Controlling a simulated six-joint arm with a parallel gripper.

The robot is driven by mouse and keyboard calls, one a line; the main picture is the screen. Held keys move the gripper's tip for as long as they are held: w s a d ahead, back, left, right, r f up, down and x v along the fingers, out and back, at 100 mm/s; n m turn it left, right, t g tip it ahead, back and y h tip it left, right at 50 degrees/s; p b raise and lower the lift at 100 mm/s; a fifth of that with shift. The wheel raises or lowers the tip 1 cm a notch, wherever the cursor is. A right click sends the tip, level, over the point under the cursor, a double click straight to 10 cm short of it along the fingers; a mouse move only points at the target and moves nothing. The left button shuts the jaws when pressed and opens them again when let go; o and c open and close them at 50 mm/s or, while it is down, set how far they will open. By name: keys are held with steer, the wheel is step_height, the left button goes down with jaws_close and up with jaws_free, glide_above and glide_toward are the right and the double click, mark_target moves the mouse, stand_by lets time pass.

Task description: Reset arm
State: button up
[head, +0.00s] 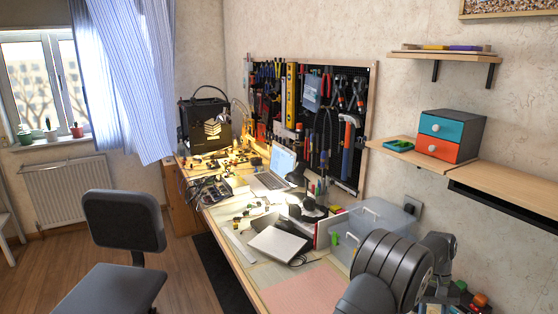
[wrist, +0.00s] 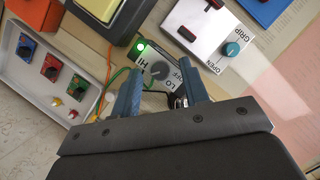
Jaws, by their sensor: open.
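My gripper (wrist: 161,72) shows in the wrist view with its two blue fingers apart and nothing between them. Its fingertips are over a small panel (wrist: 143,72) with a dark knob marked HI, LO and OFF and a lit green light. In the head view, grey links of my arm fill the lower right over the desk's near end. I cannot make out my gripper there.
In the wrist view, a white panel (wrist: 200,27) with a teal GRIP/OPEN knob lies right of the fingers. A white tray (wrist: 22,78) of coloured modules lies left. In the head view, a clear bin (head: 372,218), laptop (head: 283,160) and pegboard (head: 345,98) line the cluttered desk.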

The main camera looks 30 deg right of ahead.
steer(key=shift+w+a+n+h, duration=0.1)
steer(key=shift+n+h, duration=0.4)
steer(key=shift+n, duration=1.1)
steer(key=shift+g, duration=0.3)
steer(key=shift+o, duration=0.5)
